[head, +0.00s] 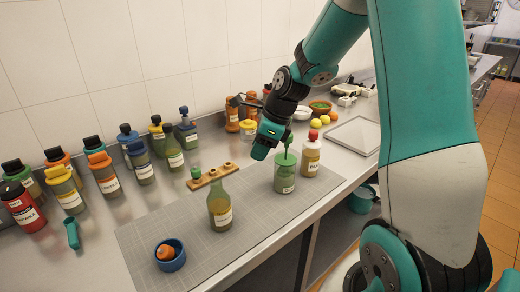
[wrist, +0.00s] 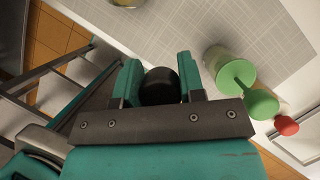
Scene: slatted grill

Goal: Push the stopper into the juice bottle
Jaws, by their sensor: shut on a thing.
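My gripper (head: 262,145) is above the grey mat, left of the green jar. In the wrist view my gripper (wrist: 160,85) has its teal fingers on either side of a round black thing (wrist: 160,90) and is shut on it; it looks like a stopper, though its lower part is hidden. A green-tinted glass bottle (head: 220,212) with a white label stands upright on the mat, left of and apart from my gripper. I cannot read its label, so I cannot tell for sure that it is the juice bottle. A wooden rack (head: 208,177) lies behind its neck.
A green jar (head: 284,175) with a tall green handle and a red-capped bottle (head: 310,155) stand right of my gripper. A blue bowl (head: 178,262) holding an orange thing is at front left. Several sauce bottles line the wall. The mat (head: 255,230) has free room in front.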

